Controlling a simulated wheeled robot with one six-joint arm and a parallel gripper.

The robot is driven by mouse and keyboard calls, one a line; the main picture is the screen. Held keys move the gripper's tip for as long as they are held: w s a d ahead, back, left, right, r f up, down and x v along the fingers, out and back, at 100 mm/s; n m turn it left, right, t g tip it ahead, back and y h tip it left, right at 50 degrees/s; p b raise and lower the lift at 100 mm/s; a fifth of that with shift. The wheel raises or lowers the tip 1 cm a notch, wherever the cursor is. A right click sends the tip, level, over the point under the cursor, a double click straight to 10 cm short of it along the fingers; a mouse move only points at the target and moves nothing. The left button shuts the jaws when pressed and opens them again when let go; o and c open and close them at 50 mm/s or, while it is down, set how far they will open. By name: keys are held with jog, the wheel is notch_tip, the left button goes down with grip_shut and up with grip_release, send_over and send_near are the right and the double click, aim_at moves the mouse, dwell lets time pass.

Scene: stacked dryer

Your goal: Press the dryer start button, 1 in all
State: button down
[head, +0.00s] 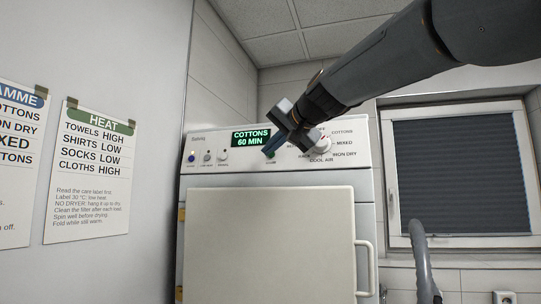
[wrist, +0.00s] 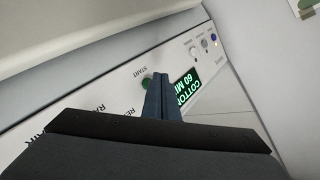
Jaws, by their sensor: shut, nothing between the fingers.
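The dryer (head: 270,215) has a pale control panel with a lit green display (head: 250,137) reading COTTONS 60 MIN. In the wrist view, the round green start button (wrist: 147,83) sits beside the word START. My gripper (head: 267,153) is shut and empty, its fingertips at the panel just below the display. In the wrist view the fingertips (wrist: 161,77) lie right beside the start button and cover part of it. I cannot tell whether they touch it. The display also shows in the wrist view (wrist: 188,88), on the other side of the fingers.
A programme dial (head: 325,143) is right of my gripper, partly hidden by my arm. The dryer door handle (head: 369,268) sticks out below. A heat chart (head: 90,170) hangs on the left wall.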

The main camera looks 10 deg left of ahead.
jog(key=shift+w, duration=0.15)
jog(key=shift+w, duration=0.25)
